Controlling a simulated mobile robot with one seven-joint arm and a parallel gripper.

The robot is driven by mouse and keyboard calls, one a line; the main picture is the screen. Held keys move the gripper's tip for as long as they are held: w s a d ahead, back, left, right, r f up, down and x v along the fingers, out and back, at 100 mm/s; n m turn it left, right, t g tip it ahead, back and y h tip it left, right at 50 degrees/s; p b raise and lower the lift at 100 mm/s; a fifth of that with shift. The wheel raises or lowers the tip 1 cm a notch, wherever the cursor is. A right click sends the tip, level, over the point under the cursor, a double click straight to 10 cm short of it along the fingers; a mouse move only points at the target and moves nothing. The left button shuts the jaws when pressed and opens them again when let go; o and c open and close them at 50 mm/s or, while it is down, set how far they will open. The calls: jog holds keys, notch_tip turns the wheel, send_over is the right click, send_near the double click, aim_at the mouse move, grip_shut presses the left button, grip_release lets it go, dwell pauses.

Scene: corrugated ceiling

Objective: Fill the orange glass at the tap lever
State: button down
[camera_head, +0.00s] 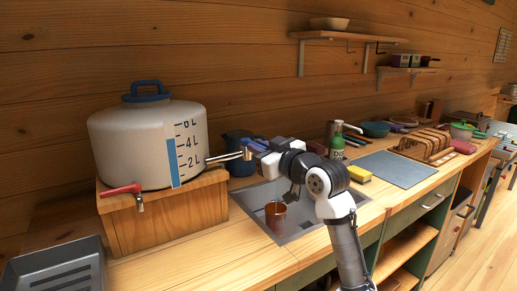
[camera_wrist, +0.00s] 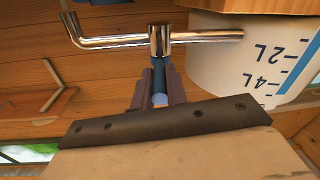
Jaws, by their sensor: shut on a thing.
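A white water container (camera_head: 150,140) with a blue lid and a litre scale stands on a wooden box. Its chrome tap (camera_head: 228,156) sticks out at the right; in the wrist view the tap (camera_wrist: 110,41) has a pipe with a bent end and a collar. A blue tap lever (camera_wrist: 158,75) comes off the collar. My gripper (camera_wrist: 157,92) has its fingers on either side of this lever, shut on it. In the head view my gripper (camera_head: 255,147) is small at the tap's end. The orange glass (camera_head: 275,217) stands upright in the sink, apart from my gripper. No water stream shows.
A second tap with a red lever (camera_head: 121,190) is at the container's front left. The sink (camera_head: 250,200) is set in the wooden counter.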

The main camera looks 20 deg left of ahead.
jog(key=shift+g, duration=0.3)
jog(key=c, duration=1.4)
grip_release()
jog(key=b+v, duration=0.3)
jog(key=v, duration=1)
jog(key=shift+s+d+f, duration=0.15)
jog(key=shift+d+f, duration=0.15)
jog(key=shift+d, duration=0.1)
